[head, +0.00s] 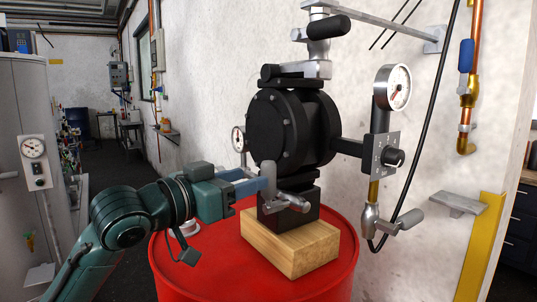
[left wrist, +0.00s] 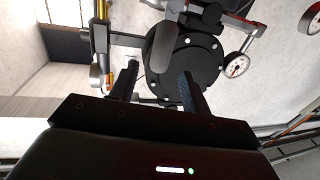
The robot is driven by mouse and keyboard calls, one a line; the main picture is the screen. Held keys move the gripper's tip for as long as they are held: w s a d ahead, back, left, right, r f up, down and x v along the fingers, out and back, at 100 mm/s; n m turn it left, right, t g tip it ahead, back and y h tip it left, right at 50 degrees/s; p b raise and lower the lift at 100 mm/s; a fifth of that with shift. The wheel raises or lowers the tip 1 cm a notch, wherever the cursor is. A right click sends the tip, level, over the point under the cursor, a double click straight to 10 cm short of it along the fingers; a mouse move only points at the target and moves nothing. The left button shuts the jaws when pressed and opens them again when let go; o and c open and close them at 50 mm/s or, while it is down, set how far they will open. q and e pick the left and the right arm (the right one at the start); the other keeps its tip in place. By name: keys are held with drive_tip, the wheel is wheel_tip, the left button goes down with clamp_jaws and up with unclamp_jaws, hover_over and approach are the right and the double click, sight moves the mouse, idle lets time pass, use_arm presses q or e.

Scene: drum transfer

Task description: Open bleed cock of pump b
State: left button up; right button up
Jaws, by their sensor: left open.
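A black pump (head: 291,128) with a round bolted face stands on a wooden block on a red drum. A metal cock (head: 292,199) with a grey lever sits low on its front. I cannot read a label naming the pump or the cock. My left gripper (head: 262,184) is open at the cock, its fingertips close to the lever; contact cannot be told. In the left wrist view, the open left gripper (left wrist: 156,76) has its two fingers apart before the pump's round face (left wrist: 184,68). A grey lever (left wrist: 163,46) shows just beyond them. My right gripper is out of view.
The wooden block (head: 290,249) rests on the red drum (head: 216,262). A gauge (head: 398,88) and another grey-handled cock (head: 397,223) stand right of the pump. A black-handled valve (head: 326,27) is above it. A white wall is behind.

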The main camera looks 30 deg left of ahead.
sight(269, 173)
use_arm(q)
drive_tip(key=w+p, duration=0.1)
drive_tip(key=w, duration=0.2)
drive_tip(key=w+d, duration=0.1)
drive_tip(key=w, duration=0.2)
drive_tip(key=shift+w+d+f+p, duration=0.1)
drive_tip(key=shift+w+d+p, duration=0.05)
drive_tip(key=shift+w+p, duration=0.2)
clamp_jaws()
